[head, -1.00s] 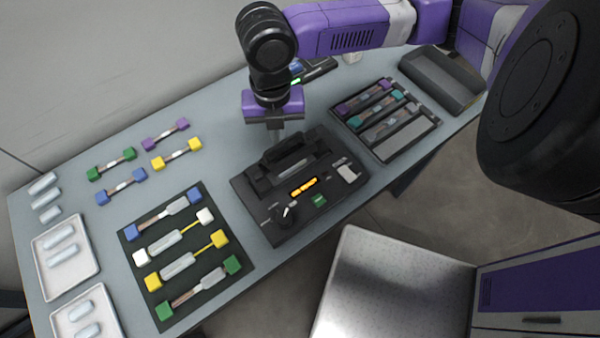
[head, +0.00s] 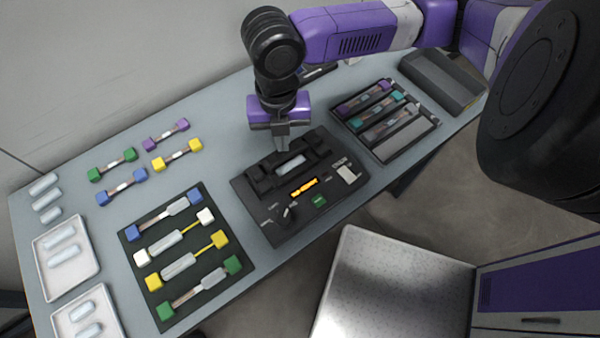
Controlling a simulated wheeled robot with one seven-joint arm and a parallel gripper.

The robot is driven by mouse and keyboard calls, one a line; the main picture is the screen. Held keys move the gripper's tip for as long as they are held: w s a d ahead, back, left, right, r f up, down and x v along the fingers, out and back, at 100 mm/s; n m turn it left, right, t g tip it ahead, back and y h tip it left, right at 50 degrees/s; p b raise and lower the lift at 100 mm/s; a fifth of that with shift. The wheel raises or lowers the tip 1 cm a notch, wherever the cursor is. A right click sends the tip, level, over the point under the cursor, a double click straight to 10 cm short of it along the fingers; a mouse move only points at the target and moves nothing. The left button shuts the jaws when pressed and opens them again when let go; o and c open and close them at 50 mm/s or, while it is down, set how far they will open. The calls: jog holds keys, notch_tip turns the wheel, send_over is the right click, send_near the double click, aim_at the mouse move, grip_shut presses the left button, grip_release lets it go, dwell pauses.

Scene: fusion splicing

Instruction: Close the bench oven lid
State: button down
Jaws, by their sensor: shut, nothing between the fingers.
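The bench oven (head: 335,185) is a dark box near the middle of the table, with an orange bar, a small green display, a knob and a pale pad on its top. Its dark lid part (head: 262,181) lies along the back half, with a pale strip (head: 290,166) showing in its middle. I cannot tell the lid's exact angle. My gripper (head: 283,143) points down at the oven's back edge, right behind the lid part. It is shut and holds nothing. Whether its tips touch the lid is unclear.
A dark rack (head: 401,150) with colour-ended pieces stands right of the oven, and a dark open bin (head: 440,80) beyond it. A black mat (head: 158,288) with splice pieces lies to the left. White trays (head: 88,262) are at far left. Loose coloured pieces lie at back left.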

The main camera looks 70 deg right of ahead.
notch_tip(320, 180, up, 7)
jog(key=w+p, duration=0.1)
jog(key=p, duration=0.3)
jog(key=shift+d+f+p, duration=0.2)
jog(key=shift+d+p, duration=0.15)
jog(key=shift+p, duration=0.05)
